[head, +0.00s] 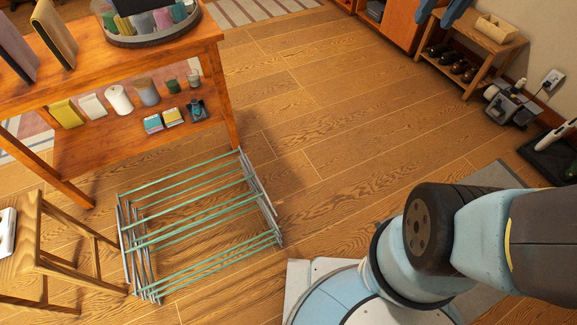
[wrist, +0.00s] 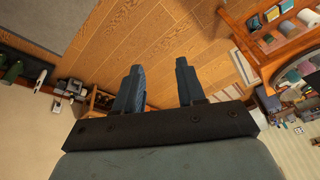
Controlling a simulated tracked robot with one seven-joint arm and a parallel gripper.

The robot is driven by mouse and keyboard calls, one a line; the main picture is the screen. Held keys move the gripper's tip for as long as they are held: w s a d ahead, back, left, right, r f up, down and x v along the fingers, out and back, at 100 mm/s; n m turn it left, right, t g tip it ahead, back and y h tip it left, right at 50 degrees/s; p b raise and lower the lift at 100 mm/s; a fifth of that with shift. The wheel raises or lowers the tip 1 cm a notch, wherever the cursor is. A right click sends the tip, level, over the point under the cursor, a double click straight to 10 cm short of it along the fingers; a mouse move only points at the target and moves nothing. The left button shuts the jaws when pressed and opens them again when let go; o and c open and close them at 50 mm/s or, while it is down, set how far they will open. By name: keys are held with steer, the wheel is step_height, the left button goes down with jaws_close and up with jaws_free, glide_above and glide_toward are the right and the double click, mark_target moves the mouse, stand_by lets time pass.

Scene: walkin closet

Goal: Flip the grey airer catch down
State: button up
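The airer (head: 195,222) stands low on the wood floor in the head view, left of my base. It has pale green rails and grey side frames. A grey catch cannot be made out on it at this size. My gripper (wrist: 158,85) shows in the wrist view with its two dark fingers spread apart and nothing between them. It points over bare floor, and the airer does not show in that view. In the head view my arm is at the right, and the gripper itself is outside the picture.
A wooden shelf table (head: 130,75) with jars and boxes stands behind the airer. A wooden stool (head: 35,250) stands close on the airer's left. A shoe bench (head: 468,48) is at the back right. The floor (head: 340,130) in the middle is clear.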

steer(key=w+a+f+m+g+y, duration=0.1)
steer(key=w+a+f+g, duration=0.15)
steer(key=w+f, duration=0.55)
steer(key=w+a+f+g+y, duration=0.25)
steer(key=w+f, duration=0.35)
steer(key=w, duration=0.5)
steer(key=w+a+f+g, duration=0.1)
steer(key=w+f+g, duration=0.15)
steer(key=f, duration=0.25)
steer(key=w+f+g, duration=0.1)
steer(key=w+f, duration=0.2)
steer(key=f, duration=0.3)
steer(key=m+g+y, duration=0.4)
steer(key=m+y, duration=0.3)
steer(key=y, duration=0.4)
glide_toward(278, 204)
steer(key=x, duration=0.7)
steer(key=shift+w+a+f, duration=0.25)
steer(key=shift+w+f, duration=0.15)
steer(key=shift+f, duration=0.05)
jaws_close()
